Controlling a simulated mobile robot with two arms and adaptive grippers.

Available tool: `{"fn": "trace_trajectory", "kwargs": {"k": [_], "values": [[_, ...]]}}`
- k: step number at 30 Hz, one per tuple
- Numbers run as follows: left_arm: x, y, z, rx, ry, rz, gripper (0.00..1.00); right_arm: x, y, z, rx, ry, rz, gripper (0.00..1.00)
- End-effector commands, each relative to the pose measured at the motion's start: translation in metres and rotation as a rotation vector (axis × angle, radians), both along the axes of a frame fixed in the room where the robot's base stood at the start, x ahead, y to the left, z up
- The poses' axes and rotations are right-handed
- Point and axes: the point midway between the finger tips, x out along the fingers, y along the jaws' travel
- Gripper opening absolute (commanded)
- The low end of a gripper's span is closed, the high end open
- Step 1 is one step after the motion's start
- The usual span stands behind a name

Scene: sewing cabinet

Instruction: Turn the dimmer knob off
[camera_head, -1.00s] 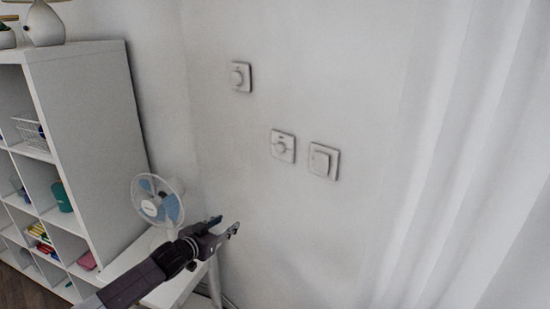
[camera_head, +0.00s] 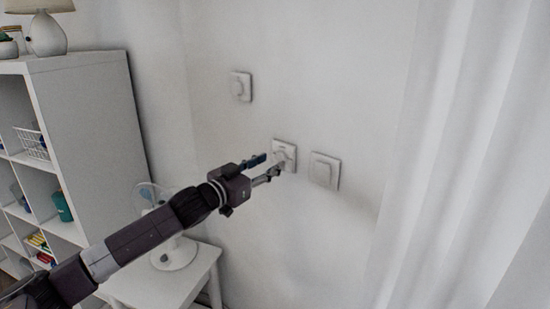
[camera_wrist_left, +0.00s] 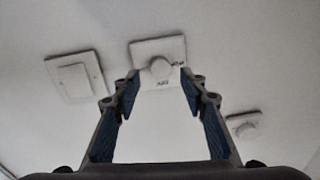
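A round white dimmer knob (camera_head: 281,157) sits on a square white plate on the wall, the middle of three wall fittings. In the left wrist view the knob (camera_wrist_left: 160,69) has small dark lettering beside it, too small to read surely. My left gripper (camera_head: 268,166) is at this plate, pointing at it from the left. In the left wrist view its two blue-padded fingers (camera_wrist_left: 160,80) are apart, with the knob showing between and just beyond their tips. I cannot tell whether they touch it. My right gripper is not in view.
A flat square switch (camera_head: 325,170) is just right of the knob's plate. Another round knob (camera_head: 240,87) is higher on the left. A white curtain (camera_head: 465,150) hangs at right. A white table (camera_head: 165,290) with a fan (camera_head: 174,253) and a shelf unit (camera_head: 95,130) stand left.

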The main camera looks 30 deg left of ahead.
Motion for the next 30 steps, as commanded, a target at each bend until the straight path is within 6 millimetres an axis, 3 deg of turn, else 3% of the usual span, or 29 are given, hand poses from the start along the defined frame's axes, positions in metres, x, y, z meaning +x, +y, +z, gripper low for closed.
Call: {"fn": "trace_trajectory", "kwargs": {"k": [9,21,30], "values": [[0.028,-0.002,0.002,0.000,0.000,0.000,0.40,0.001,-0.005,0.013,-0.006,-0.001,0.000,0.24],[0.032,-0.003,-0.001,0.003,0.001,-0.001,0.40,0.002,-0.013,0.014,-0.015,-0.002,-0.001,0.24],[0.032,-0.003,0.000,0.003,0.001,-0.001,0.09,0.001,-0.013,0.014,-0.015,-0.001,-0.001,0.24]]}}
